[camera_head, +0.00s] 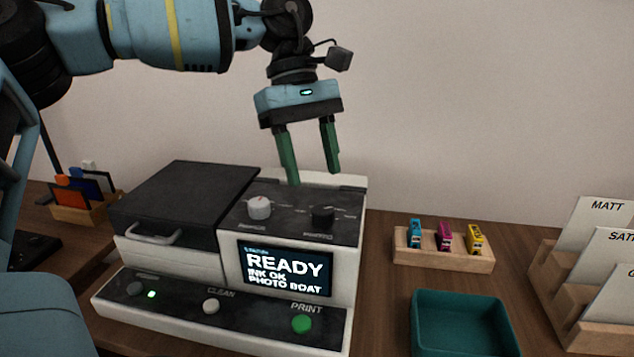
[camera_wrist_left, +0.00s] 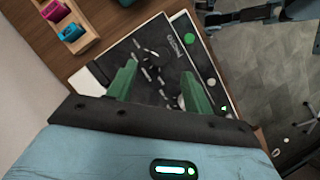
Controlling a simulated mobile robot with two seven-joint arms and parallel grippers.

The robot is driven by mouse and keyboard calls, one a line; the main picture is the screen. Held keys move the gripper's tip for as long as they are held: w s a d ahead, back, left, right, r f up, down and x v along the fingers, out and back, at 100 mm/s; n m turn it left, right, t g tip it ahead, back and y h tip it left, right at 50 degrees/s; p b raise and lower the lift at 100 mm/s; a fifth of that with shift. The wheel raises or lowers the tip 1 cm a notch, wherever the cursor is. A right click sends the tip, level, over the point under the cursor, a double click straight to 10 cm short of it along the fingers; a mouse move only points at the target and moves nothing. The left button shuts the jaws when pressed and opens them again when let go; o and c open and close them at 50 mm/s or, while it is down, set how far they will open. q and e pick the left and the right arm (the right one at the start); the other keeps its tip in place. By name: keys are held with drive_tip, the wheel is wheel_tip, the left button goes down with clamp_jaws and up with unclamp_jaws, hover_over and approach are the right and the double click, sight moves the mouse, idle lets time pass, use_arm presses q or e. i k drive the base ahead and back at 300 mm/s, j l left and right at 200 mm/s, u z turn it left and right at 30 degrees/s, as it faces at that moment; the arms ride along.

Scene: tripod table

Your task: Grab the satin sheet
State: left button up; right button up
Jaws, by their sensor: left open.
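The satin sheet (camera_head: 616,243) is a white card with letters reading "SAT", cut off by the right edge of the head view. It stands upright in a wooden rack (camera_head: 566,308), between a card marked "MATT" (camera_head: 597,222) and a nearer card (camera_head: 612,297). My left gripper (camera_head: 312,177) is open and empty, pointing down above the back of the printer, well left of the sheets. In the left wrist view its green fingers (camera_wrist_left: 158,92) are apart over the printer's knob panel. The right gripper is not in view.
A printer (camera_head: 225,330) with a "READY" screen fills the middle. To its right are a wooden holder (camera_head: 443,262) with cyan, magenta and yellow cartridges and an empty-looking teal tray (camera_head: 464,340). A small wooden box (camera_head: 86,213) stands at left.

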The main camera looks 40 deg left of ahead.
sight(605, 247)
drive_tip(key=k+l, duration=0.85)
